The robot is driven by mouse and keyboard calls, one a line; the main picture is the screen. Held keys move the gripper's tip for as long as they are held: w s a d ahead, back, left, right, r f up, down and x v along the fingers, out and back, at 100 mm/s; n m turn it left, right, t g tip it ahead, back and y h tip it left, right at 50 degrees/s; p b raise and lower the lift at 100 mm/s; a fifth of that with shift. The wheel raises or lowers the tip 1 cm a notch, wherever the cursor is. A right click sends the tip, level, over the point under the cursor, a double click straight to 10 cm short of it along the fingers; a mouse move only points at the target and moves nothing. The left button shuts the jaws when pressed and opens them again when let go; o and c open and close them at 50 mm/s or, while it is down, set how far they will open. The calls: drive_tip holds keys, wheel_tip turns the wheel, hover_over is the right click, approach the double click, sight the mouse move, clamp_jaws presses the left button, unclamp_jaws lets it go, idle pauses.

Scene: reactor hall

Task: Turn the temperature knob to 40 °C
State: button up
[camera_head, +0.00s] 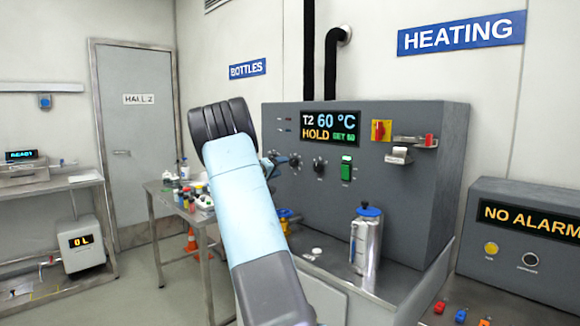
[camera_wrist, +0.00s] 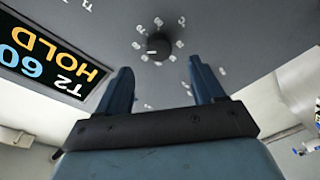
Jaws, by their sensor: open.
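The heating unit's grey panel (camera_head: 400,200) carries a display (camera_head: 331,128) reading T2 60 °C, HOLD and SET 60. In the wrist view a round dark knob (camera_wrist: 158,46) with a pale pointer mark sits in a ring of white scale marks, too small to read surely. My gripper (camera_wrist: 160,65) is open and empty, its two blue fingers pointing at the panel either side of the knob's line, apart from it. In the head view my arm partly hides the gripper (camera_head: 271,166).
A green switch (camera_head: 346,168) and a red-yellow switch (camera_head: 381,130) are on the panel. A metal flask with a blue lid (camera_head: 366,240) stands in front. A side table (camera_head: 160,197) with bottles is left. An alarm box (camera_head: 525,240) is right.

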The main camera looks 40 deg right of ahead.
sight(292, 164)
drive_tip(key=x, duration=0.7)
drive_tip(key=c, duration=1.1)
drive_tip(key=shift+o, duration=0.2)
